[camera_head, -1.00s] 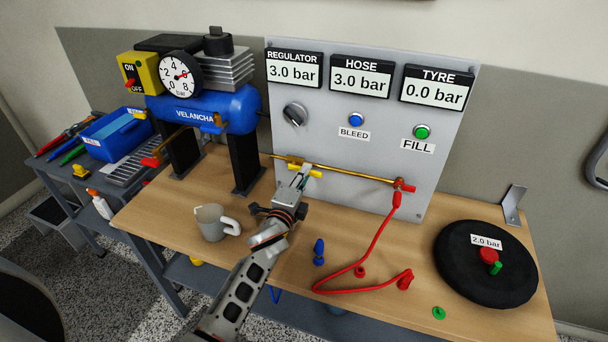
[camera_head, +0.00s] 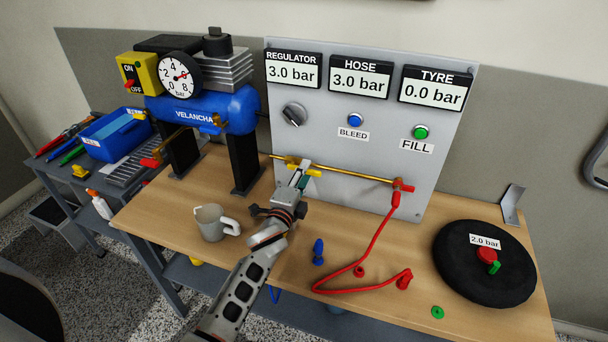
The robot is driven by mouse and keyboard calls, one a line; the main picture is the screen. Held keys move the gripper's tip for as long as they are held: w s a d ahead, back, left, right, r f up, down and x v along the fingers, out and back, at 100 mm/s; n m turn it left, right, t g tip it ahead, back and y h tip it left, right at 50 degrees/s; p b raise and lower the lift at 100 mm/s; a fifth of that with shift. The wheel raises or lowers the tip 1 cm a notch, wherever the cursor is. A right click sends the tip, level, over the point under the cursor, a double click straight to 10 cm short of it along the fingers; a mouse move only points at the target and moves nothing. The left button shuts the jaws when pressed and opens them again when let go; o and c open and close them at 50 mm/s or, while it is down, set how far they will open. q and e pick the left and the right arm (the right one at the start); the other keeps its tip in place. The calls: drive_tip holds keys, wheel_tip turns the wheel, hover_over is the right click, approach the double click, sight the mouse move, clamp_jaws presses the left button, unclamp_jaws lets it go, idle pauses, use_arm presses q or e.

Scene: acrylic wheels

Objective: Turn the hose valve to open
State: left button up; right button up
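The hose valve (camera_head: 292,161) is a small brass body with a yellow handle on the brass pipe along the lower part of the grey panel (camera_head: 455,85). My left gripper (camera_head: 303,171) is at the valve, with its fingertips at the handle just below the pipe. Yellow shows beside the fingertips. The fingers hide part of the handle, and I cannot tell whether they close on it. The HOSE display (camera_head: 361,78) reads 3.0 bar, as does the REGULATOR display (camera_head: 293,71). The TYRE display (camera_head: 434,90) reads 0.0 bar. My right gripper is not in view.
A red hose (camera_head: 376,240) runs from the pipe's right end onto the wooden bench (camera_head: 430,270). A grey mug (camera_head: 211,223) stands left of my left wrist. A blue fitting (camera_head: 318,252) stands to its right. A black tyre (camera_head: 462,262) lies at the right. The blue compressor (camera_head: 235,105) is behind left.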

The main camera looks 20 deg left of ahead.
use_arm(q)
drive_tip(key=s, duration=1.2)
drive_tip(key=shift+a, duration=0.2)
drive_tip(key=s+a+f+n+g+y, duration=0.3)
drive_tip(key=s+a+n+g, duration=0.3)
drive_tip(key=s, duration=0.7)
drive_tip(key=s+a+f+n+g+y, duration=0.2)
drive_tip(key=s+a+f+n+g, duration=0.25)
drive_tip(key=s+a, duration=0.65)
drive_tip(key=d+f+n+t+h, duration=0.1)
drive_tip(key=d+f+h, duration=0.2)
drive_tip(key=d+f, duration=0.3)
drive_tip(key=d+f+n+t+h, duration=0.2)
drive_tip(key=d+f+h, duration=0.2)
drive_tip(key=d+f, duration=0.3)
drive_tip(key=d, duration=0.5)
drive_tip(key=shift+w+d, duration=0.15)
drive_tip(key=shift+w, duration=0.05)
drive_tip(key=shift+r, duration=0.1)
